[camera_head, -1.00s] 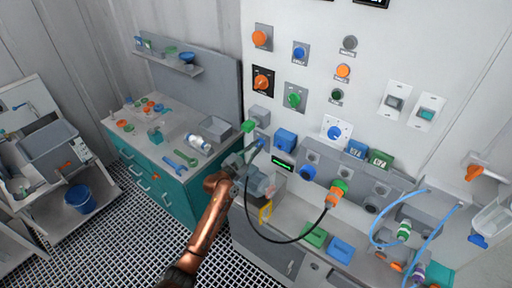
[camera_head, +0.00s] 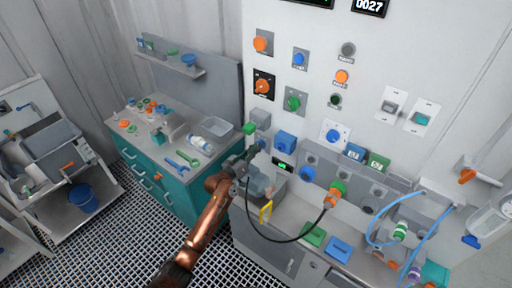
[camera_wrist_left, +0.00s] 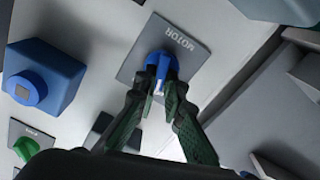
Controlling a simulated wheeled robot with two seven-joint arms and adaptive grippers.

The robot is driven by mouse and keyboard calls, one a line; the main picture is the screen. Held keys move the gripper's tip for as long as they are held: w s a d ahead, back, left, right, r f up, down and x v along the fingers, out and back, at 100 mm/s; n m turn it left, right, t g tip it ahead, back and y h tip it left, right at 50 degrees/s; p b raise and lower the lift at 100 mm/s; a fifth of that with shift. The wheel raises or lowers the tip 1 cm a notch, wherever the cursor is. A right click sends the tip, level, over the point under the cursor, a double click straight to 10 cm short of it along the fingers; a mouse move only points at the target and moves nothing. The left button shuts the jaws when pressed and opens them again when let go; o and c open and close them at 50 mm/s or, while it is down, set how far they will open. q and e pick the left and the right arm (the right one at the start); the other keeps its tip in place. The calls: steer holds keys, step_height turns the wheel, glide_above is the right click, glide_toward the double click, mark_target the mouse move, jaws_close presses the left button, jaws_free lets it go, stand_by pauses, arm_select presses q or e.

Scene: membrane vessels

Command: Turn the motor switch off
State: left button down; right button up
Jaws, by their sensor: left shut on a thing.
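The motor switch is a blue knob (camera_wrist_left: 162,66) on a grey plate (camera_wrist_left: 185,45) lettered MOTOR, upside down in the left wrist view. My left gripper (camera_wrist_left: 157,90) has its dark green fingers on both sides of the knob and is shut on it. In the head view my left gripper (camera_head: 249,153) reaches the lower left of the white wall panel, and the gripper and its fingers largely hide the knob there. My right gripper is not in view.
A green knob (camera_head: 294,102) is higher on the panel. A black cable (camera_head: 290,240) loops beside my arm. A teal workbench (camera_head: 170,190) stands left.

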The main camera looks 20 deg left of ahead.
arm_select(q)
steer(key=shift+a+n, duration=0.1)
steer(key=shift+n, duration=1.1)
steer(key=shift+p, duration=0.3)
steer(key=c, duration=2.3)
jaws_free()
steer(key=v, duration=1.2)
